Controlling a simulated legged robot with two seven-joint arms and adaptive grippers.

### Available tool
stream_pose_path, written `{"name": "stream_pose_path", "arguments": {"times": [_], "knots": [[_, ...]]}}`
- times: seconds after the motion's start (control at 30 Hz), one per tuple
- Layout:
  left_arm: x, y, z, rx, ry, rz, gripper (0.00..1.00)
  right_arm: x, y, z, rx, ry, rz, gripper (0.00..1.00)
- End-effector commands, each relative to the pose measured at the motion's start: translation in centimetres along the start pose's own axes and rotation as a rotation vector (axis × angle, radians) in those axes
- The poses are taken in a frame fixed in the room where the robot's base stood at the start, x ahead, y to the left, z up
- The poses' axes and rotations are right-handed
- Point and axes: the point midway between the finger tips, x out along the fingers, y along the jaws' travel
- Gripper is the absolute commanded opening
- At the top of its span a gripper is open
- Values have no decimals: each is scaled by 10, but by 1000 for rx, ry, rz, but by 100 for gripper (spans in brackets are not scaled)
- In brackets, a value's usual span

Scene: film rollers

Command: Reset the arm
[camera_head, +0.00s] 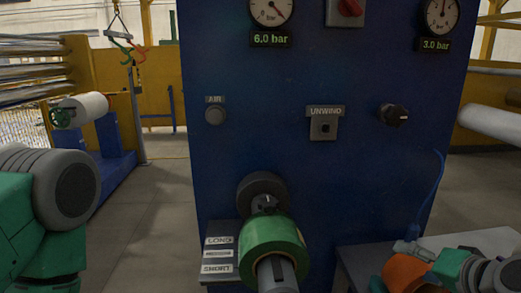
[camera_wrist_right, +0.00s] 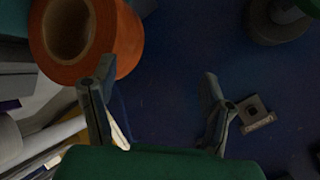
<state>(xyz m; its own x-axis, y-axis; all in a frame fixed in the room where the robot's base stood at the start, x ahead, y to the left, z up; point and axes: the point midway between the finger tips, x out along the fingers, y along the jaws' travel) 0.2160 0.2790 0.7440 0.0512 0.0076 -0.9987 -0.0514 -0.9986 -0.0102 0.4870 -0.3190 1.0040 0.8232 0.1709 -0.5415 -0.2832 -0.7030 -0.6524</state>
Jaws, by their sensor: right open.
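My right gripper (camera_head: 412,250) is at the lower right in the head view, in front of the blue panel and by the orange roll (camera_head: 404,272). In the right wrist view my right gripper (camera_wrist_right: 160,72) has its two fingers spread wide with nothing between them. The orange roll (camera_wrist_right: 118,35) shows there at the upper left, its hollow core facing up-left, close to the left finger. In the head view part of my left arm shows at the left edge, but its gripper is out of frame.
A green roll (camera_head: 272,248) sits on a shaft sticking out of the blue panel (camera_head: 290,75). The panel carries gauges, an AIR button (camera_head: 215,115), an UNWIND switch (camera_head: 324,127) and a black knob (camera_head: 394,115). A grey side table (camera_head: 350,262) stands lower right. Open floor lies left.

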Motion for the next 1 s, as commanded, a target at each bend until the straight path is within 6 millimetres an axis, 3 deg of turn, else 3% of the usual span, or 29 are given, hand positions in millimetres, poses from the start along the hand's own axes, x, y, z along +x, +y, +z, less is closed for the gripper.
{"name": "stream_pose_path", "arguments": {"times": [0.03,0.13,0.3,0.4,0.5,0.7,1.0], "knots": [[6,0,0,0,0,0,0,10,26,36,-66,-75,66,70],[12,0,1,0,0,0,0,16,71,98,-188,-214,177,70],[22,0,1,0,0,0,0,2,149,199,-397,-470,340,70],[27,0,1,0,0,0,0,-16,189,248,-508,-608,408,70],[30,0,2,0,0,0,0,-36,218,282,-595,-718,453,70],[33,0,2,0,0,0,0,-58,243,313,-680,-826,490,70],[33,0,2,0,0,0,0,-60,244,315,-686,-834,493,70]]}}
